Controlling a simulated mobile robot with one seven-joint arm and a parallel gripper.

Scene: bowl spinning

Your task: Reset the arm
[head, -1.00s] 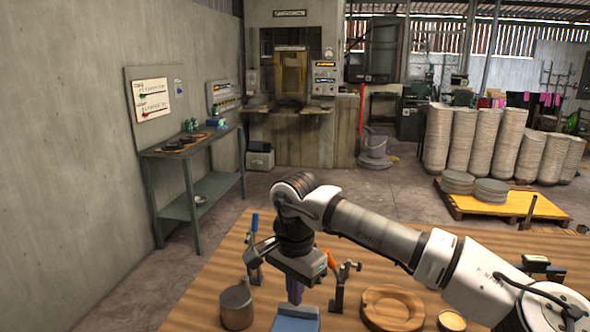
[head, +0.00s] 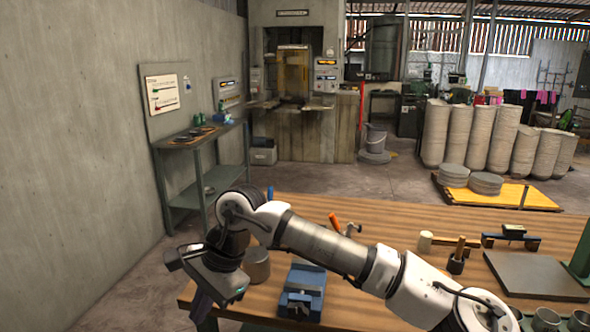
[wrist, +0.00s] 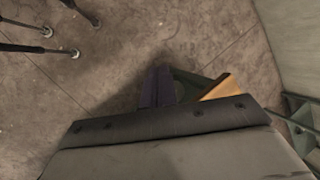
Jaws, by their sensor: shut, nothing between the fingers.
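My gripper (head: 203,308) hangs off the left edge of the wooden workbench (head: 385,218), over the floor, with its fingers pointing down. My white and grey arm stretches across the bench from the lower right. In the wrist view the two purple fingers (wrist: 158,86) lie together, shut and empty, above the concrete floor. A tan corner of the bench (wrist: 221,88) shows just right of them. The fingertips are partly dark in the head view.
A blue vise (head: 303,290) and a grey cylinder (head: 257,265) stand on the bench close to my arm. A mallet (head: 426,241) and a dark slab (head: 535,274) lie at the right. A green side table (head: 205,185) stands along the left wall.

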